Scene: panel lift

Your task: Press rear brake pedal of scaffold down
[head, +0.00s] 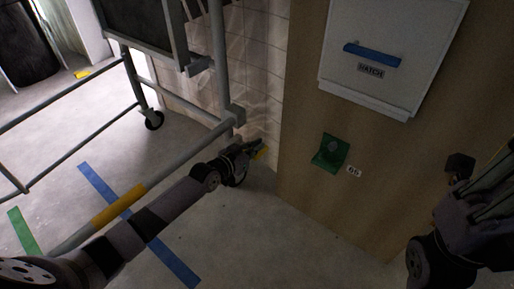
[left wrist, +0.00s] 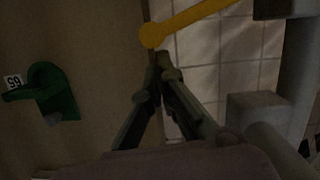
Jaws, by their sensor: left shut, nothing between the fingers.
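The scaffold (head: 217,70) is a grey tube frame on casters at the left of the head view. Its yellow brake pedal (head: 261,154) shows as a small patch by the near caster, mostly hidden by my left gripper (head: 252,147). In the left wrist view the pedal (left wrist: 190,24) is a yellow lever with a round end. The closed fingertips of my left gripper (left wrist: 155,62) are just below that round end in the picture; I cannot tell if they touch. My right gripper (head: 460,170) is at the right edge, dark, its fingers unclear.
A wooden panel wall (head: 300,150) stands close right of the pedal. It carries a green bracket (head: 331,153), also in the left wrist view (left wrist: 52,92), and a white hatch (head: 385,50) with a blue handle. Another caster (head: 154,121) stands farther back. Floor in front is clear.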

